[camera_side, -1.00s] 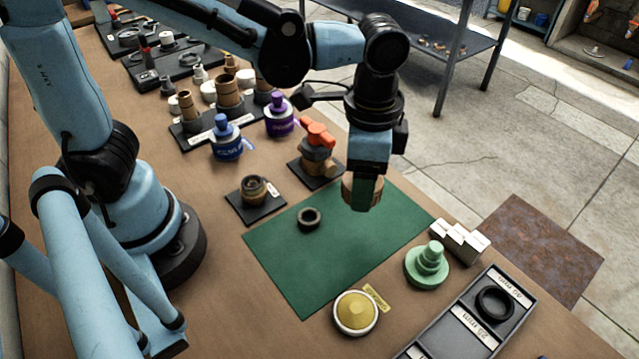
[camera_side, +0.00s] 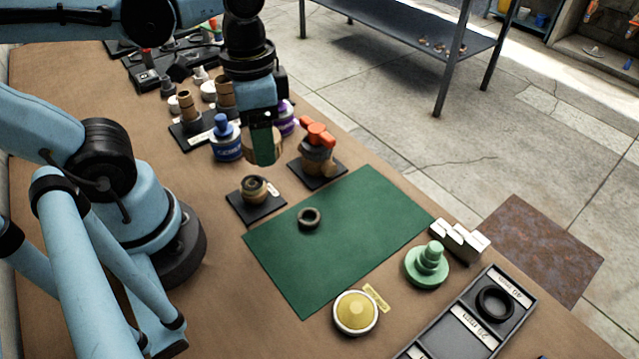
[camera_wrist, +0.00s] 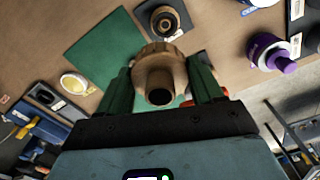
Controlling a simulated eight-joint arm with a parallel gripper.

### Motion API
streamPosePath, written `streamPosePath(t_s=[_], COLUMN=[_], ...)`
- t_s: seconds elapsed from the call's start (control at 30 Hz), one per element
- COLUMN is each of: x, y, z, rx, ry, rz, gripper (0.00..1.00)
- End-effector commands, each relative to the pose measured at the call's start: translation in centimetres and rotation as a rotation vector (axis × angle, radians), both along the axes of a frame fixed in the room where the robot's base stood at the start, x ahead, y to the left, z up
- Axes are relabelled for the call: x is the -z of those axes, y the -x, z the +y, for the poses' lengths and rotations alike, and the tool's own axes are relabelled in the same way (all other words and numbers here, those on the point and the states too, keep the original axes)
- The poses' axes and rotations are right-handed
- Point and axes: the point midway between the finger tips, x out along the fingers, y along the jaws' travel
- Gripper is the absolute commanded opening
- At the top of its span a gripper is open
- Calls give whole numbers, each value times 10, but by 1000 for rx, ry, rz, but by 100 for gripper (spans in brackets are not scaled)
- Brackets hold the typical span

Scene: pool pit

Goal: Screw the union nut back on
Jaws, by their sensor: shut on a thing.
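My gripper (camera_side: 264,150) is shut on the brown union nut, which shows between the green fingers in the wrist view (camera_wrist: 158,58) with a round hollow end facing the camera. In the side view a finger hides most of the nut (camera_side: 278,147). The gripper holds it in the air, apparently above the threaded fitting (camera_side: 254,187) on its black plate (camera_side: 257,208). That fitting also shows beyond the nut in the wrist view (camera_wrist: 165,20). The nut and fitting appear apart. A dark ring (camera_side: 309,218) lies on the green mat (camera_side: 350,235).
An orange-handled valve (camera_side: 318,145) stands on a black plate right of the gripper. A blue-topped pot (camera_side: 227,140) and a purple-topped pot (camera_side: 286,118) stand close behind. A yellow-topped tin (camera_side: 356,312) and green stepped piece (camera_side: 428,265) are near the front. The mat is mostly clear.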

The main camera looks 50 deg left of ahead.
Motion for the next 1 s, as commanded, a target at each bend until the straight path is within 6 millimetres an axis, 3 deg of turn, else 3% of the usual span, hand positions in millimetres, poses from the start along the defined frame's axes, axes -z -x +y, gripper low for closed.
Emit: streamPosePath(t_s=[0.27,0.7,1.0], x=[7,34,43], y=[19,20,20], z=[21,22,22], rx=[-88,-92,-91], ry=[0,0,0], rz=[0,0,0], gripper=[36,36,36])
